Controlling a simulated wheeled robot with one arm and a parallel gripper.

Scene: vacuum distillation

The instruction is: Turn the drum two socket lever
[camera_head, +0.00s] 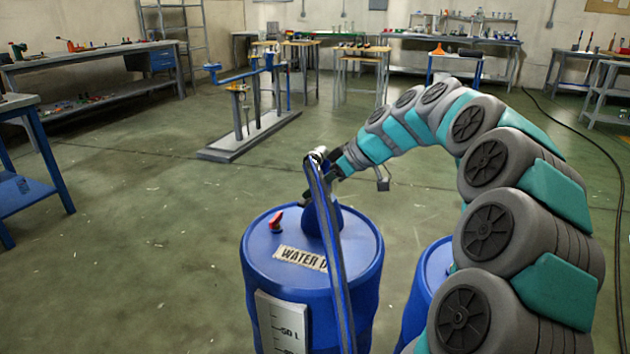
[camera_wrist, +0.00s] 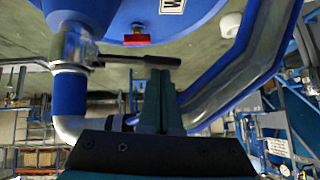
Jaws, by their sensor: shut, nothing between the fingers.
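A blue drum (camera_head: 262,250) with a "WATER D..." label stands at the lower middle of the head view. In the wrist view the drum (camera_wrist: 185,45) fills the top. A metal socket (camera_wrist: 72,48) joins a blue pipe at the left of the wrist view. A dark lever (camera_wrist: 125,59) sticks out from the socket to the right. My gripper (camera_head: 332,170) is over the drum's top, near the socket. In the wrist view my gripper (camera_wrist: 158,76) is shut and empty. Its tips overlap the lever's free end; whether they touch it, I cannot tell.
A long blue pipe (camera_head: 333,255) runs down the drum's front. A red cap (camera_head: 276,221) sits on the drum's top. A second blue drum (camera_head: 428,275) stands behind my arm at the right. A low rig (camera_head: 250,135) stands beyond.

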